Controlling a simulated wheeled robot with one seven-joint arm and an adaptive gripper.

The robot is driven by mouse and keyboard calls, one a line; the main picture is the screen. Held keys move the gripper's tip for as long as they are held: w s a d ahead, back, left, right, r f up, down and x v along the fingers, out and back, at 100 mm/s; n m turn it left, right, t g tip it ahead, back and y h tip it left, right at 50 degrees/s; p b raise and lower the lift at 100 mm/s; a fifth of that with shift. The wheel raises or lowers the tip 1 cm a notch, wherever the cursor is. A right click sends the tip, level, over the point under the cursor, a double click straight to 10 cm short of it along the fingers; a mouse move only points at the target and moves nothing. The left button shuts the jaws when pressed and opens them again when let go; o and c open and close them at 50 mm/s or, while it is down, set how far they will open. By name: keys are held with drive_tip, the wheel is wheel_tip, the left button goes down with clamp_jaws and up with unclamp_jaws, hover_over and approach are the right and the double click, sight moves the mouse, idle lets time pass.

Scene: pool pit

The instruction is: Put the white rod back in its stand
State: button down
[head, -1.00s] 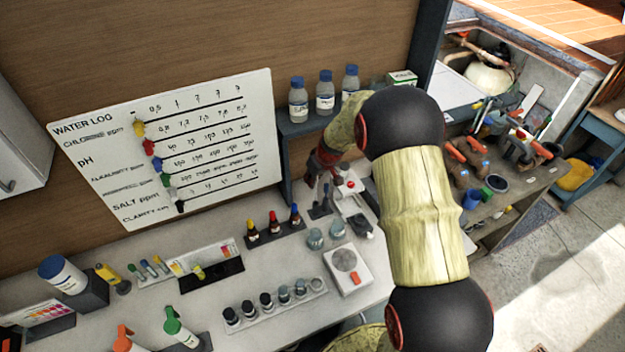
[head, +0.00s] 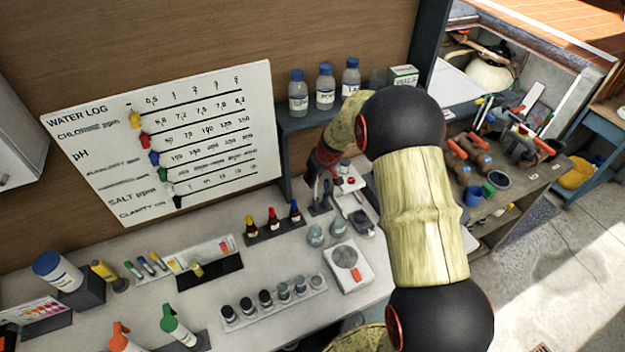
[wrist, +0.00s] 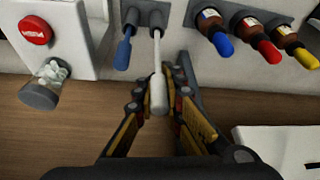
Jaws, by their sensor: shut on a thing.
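The white rod (wrist: 157,88) is between the fingers of my gripper (wrist: 160,90) in the wrist view, and the gripper is shut on it. The rod's thick white end points toward the wrist camera. Its thin shaft runs to the dark stand (wrist: 145,17), at or over its right-hand place; I cannot tell if it is seated. A blue rod (wrist: 123,48) is in the stand's left place. In the head view my gripper (head: 321,178) is above the stand (head: 320,208) at the back of the counter, and the white rod is hard to make out.
A white device with a red button (wrist: 35,30) and a small jar (wrist: 42,88) lie beside the stand. A rack of dropper bottles (head: 273,228) stands on its other side. Glass jars (head: 315,235) and a white scale (head: 347,265) are in front.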

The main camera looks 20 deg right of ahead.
drive_tip(key=shift+f, duration=0.15)
drive_tip(key=shift+f+b, duration=1.95)
drive_tip(key=shift+b, duration=0.3)
drive_tip(key=shift+f+b, duration=0.6)
drive_tip(key=shift+b, duration=0.05)
drive_tip(key=c, duration=1.8)
unclamp_jaws()
wheel_tip(320, 180, up, 7)
drive_tip(key=p, duration=0.3)
